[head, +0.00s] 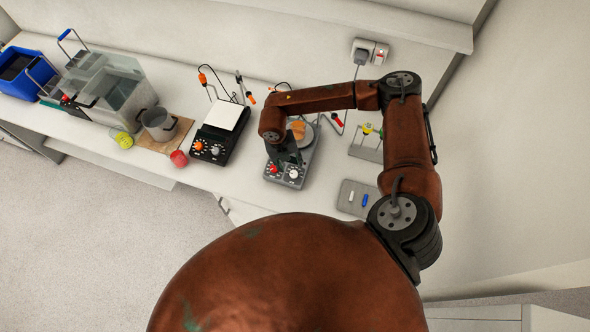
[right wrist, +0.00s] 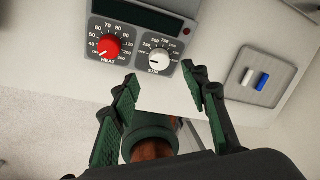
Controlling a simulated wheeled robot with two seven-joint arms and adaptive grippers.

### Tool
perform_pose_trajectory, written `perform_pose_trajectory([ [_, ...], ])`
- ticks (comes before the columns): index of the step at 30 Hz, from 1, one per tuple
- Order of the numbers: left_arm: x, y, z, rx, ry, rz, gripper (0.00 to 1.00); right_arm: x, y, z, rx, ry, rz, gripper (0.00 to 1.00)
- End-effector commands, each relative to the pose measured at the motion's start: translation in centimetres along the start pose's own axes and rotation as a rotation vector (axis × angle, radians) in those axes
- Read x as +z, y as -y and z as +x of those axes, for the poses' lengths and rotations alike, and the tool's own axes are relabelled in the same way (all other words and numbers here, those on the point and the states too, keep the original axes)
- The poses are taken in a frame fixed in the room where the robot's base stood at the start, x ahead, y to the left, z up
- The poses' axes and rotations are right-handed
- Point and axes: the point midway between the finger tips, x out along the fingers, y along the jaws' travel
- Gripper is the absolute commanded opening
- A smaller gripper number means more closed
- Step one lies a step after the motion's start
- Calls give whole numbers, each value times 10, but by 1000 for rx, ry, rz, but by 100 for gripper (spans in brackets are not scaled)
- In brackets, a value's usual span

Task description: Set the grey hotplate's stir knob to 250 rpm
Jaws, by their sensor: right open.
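The grey hotplate (head: 306,157) stands on the bench, partly hidden by my right arm. Its front panel carries a red HEAT knob (right wrist: 107,47) and, to its right, a white STIR knob (right wrist: 158,60). In the right wrist view the STIR scale shows marks including 250, 500 and 750; the knob's exact setting is too small to read. My right gripper (right wrist: 160,78) is open and empty, its fingertips just below the panel on either side of the STIR knob's line, not closed on it. In the head view the right gripper (head: 287,154) hangs over the hotplate's front. My left gripper is out of view.
A black hotplate (head: 217,145) with a white top stands to the left, beside a pot (head: 158,124) and a red-lidded jar (head: 179,159). A grey tray (head: 351,205) with a white and a blue bar lies to the right. A small rack (head: 366,152) stands behind it.

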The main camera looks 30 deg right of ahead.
Motion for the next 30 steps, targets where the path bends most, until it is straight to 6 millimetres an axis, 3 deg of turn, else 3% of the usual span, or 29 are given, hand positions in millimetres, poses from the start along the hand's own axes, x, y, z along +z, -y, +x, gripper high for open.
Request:
perform_pose_trajectory([
  [13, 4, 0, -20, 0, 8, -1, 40, -2, 0, 63, 2, -4, 1, 42],
  [25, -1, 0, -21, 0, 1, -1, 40, -2, 0, 72, 3, -4, 0, 41],
  [30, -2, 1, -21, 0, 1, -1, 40, -2, 0, 72, 3, -4, 0, 29],
])
